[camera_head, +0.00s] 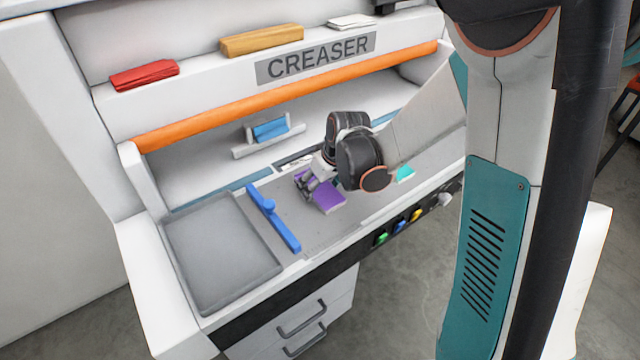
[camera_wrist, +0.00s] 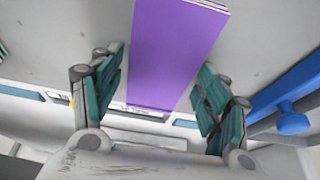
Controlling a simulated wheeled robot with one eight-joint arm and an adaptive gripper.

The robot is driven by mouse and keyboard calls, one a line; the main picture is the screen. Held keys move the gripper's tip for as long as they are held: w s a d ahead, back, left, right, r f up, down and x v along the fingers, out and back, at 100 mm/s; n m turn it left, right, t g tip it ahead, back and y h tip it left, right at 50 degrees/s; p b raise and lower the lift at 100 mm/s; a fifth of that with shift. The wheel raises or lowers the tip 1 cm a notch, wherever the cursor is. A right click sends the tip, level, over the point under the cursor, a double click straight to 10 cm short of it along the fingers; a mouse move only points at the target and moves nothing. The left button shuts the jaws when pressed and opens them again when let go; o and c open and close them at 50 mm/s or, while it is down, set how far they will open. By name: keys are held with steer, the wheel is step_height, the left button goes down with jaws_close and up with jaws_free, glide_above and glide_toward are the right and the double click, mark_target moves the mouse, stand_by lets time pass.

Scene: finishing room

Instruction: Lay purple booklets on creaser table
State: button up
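A purple booklet (camera_head: 330,198) is on the grey bed of the creaser table (camera_head: 325,235), under my gripper (camera_head: 306,184). In the wrist view the purple booklet (camera_wrist: 172,50) runs lengthwise between the two teal-padded fingers, with a white page edge at its top. My gripper (camera_wrist: 162,85) is open, with a visible gap between each finger and the booklet. The gripper and wrist hide part of the booklet in the head view.
A blue fence (camera_head: 274,220) stands left of the booklet, and a grey tray (camera_head: 220,250) lies farther left. A teal item (camera_head: 404,174) lies right of my wrist. Colored buttons (camera_head: 400,226) line the front edge. Red (camera_head: 144,75) and tan (camera_head: 262,40) items rest on the top ledge.

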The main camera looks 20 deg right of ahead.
stand_by(0.3)
steer(key=p+v, duration=0.4)
steer(key=v, duration=0.9)
steer(key=s+r+m+t, duration=0.1)
steer(key=s+r, duration=0.2)
steer(key=s, duration=0.3)
steer(key=s+a+r+m+t+h, duration=0.1)
steer(key=s+r, duration=0.2)
steer(key=s, duration=0.3)
steer(key=s+r+m+t, duration=0.1)
steer(key=s+r, duration=0.2)
steer(key=s, duration=0.3)
steer(key=shift+s+a+m, duration=0.2)
steer(key=shift+a+m, duration=0.05)
steer(key=shift+m, duration=0.05)
